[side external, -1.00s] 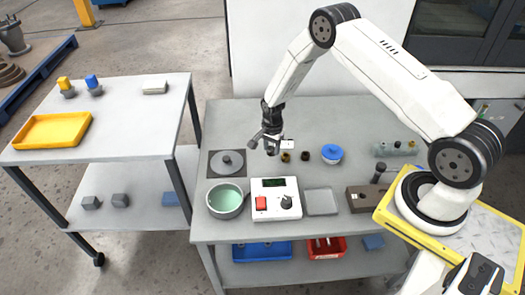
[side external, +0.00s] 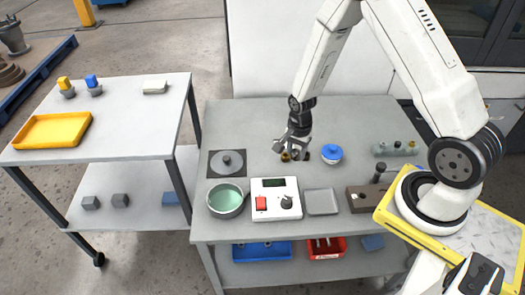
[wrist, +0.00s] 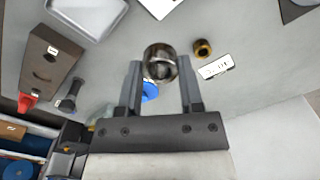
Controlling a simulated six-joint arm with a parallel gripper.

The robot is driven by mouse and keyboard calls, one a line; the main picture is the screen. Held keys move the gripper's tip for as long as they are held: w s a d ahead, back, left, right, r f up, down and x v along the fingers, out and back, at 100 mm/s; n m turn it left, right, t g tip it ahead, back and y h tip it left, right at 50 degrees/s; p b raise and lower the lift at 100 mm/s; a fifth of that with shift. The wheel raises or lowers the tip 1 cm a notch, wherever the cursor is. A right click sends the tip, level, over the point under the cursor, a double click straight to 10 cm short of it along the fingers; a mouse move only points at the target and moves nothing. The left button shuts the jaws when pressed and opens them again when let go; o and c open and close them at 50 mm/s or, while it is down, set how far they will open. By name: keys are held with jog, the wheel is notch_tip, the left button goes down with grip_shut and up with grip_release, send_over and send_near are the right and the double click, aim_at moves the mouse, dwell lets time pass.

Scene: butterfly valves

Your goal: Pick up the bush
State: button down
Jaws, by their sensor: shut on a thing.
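My gripper (side external: 293,153) is low over the back middle of the grey workbench in the side view. In the wrist view, the fingers of my gripper (wrist: 160,60) are closed on a dark, shiny metal bush (wrist: 160,66), which sits between the fingertips. In the side view the gripper largely hides this bush. I cannot tell whether it is clear of the bench top. A second, brass-coloured bush (wrist: 202,47) stands on the bench beside the gripper, apart from it; it also shows in the side view (side external: 285,157).
A blue-lidded bowl (side external: 332,153) is close to the gripper's right. A white label (wrist: 215,67) lies near the brass bush. A control box (side external: 275,200), green-lined pot (side external: 226,199), grey tray (side external: 321,202) and brown block (side external: 362,199) stand along the bench front.

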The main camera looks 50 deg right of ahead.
jog(key=shift+s+a+r, duration=0.1)
jog(key=shift+s+r, duration=0.1)
jog(key=shift+s, duration=0.2)
jog(key=shift+a, duration=0.15)
dwell(0.4)
jog(key=shift+a, duration=0.3)
jog(key=s+a, duration=0.2)
jog(key=a, duration=1.4)
jog(key=shift+a+r+m, duration=0.35)
jog(key=shift+a+m, duration=0.05)
